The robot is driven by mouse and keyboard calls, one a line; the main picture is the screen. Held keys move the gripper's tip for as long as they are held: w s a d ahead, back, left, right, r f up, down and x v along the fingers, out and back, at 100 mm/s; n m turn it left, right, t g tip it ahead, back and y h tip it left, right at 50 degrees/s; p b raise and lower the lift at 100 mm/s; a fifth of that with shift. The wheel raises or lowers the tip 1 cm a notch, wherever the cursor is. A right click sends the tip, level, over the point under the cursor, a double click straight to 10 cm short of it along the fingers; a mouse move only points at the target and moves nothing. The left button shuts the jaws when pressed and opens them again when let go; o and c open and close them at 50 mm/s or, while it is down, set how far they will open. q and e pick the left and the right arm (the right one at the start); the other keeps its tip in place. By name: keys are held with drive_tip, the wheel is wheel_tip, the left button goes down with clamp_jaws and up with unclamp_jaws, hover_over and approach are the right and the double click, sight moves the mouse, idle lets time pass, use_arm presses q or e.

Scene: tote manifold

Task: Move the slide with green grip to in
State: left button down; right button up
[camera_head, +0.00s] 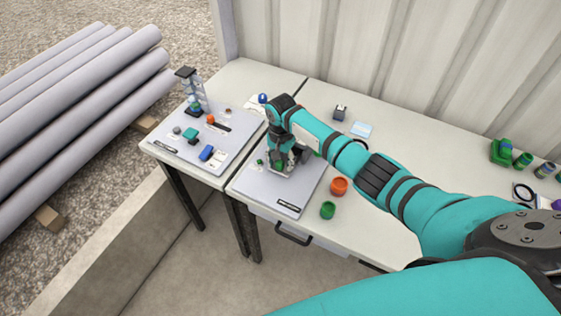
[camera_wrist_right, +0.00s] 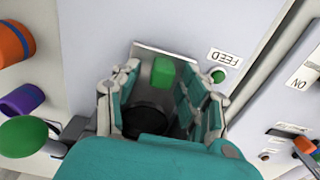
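The slide's green grip (camera_wrist_right: 162,72) is a small green block standing on a pale metal plate (camera_wrist_right: 184,57) in the right wrist view. It lies between the fingertips of my right gripper (camera_wrist_right: 160,84), with a visible gap on either side. The right gripper is open and reaches down over the panel. In the head view, my right gripper (camera_head: 286,163) covers much of the slide; a bit of green (camera_head: 280,164) shows there. My left gripper is not in view.
The grey panel (camera_head: 272,197) has a small green button (camera_wrist_right: 218,76) by a FEED label. An orange cup (camera_head: 338,186) and a green cup (camera_head: 327,210) stand right of it. Another panel (camera_head: 180,150) with a blue part, an orange knob and a tower stands left.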

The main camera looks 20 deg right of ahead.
drive_tip(key=shift+a+r, duration=0.1)
drive_tip(key=shift+r, duration=0.2)
wheel_tip(320, 180, up, 11)
drive_tip(key=shift+r, duration=0.2)
idle(0.5)
